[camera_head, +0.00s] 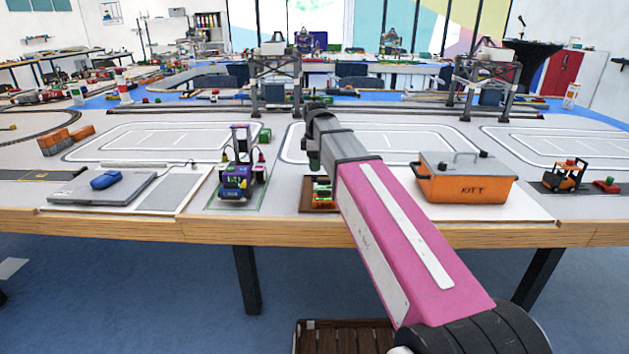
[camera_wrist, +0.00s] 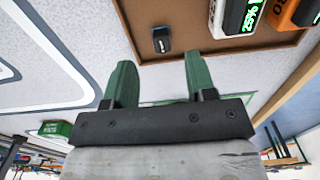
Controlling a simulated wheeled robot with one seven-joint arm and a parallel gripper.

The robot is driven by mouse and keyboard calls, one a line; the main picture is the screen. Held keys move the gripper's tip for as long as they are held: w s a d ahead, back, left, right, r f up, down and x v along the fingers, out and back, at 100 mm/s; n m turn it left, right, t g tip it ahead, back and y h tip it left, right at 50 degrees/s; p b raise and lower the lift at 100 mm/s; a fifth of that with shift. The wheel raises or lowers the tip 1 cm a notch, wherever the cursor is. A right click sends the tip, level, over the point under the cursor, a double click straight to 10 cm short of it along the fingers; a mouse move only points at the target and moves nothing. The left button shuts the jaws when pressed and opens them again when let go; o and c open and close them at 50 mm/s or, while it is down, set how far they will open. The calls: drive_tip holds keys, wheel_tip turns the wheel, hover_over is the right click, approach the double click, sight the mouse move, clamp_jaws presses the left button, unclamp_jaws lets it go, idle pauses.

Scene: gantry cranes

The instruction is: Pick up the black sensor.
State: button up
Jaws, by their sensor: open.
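A small black block (camera_wrist: 161,39), which looks like the black sensor, lies on a brown tray (camera_wrist: 185,20) in the wrist view, close to the tray's edge. My gripper (camera_wrist: 158,68) is open with its two green fingers apart and nothing between them. The block shows just beyond the fingertips, roughly centred between them, and apart from both. In the head view the brown tray (camera_head: 306,196) is on the table near its front edge, below my wrist. My arm partly covers the tray there, and I cannot make out the black block in that view.
A white item with a green "25%" display (camera_wrist: 238,16) and an orange item (camera_wrist: 284,12) stand on the same tray. A purple device (camera_head: 237,178) is left of the tray, and an orange box (camera_head: 466,182) is right. A laptop-like grey slab (camera_head: 100,187) lies further left.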

sight(315, 175)
drive_tip(key=shift+s+a+f, duration=0.1)
drive_tip(key=shift+a+f, duration=0.05)
drive_tip(key=shift+f, duration=2.45)
drive_tip(key=shift+c, duration=0.3)
clamp_jaws()
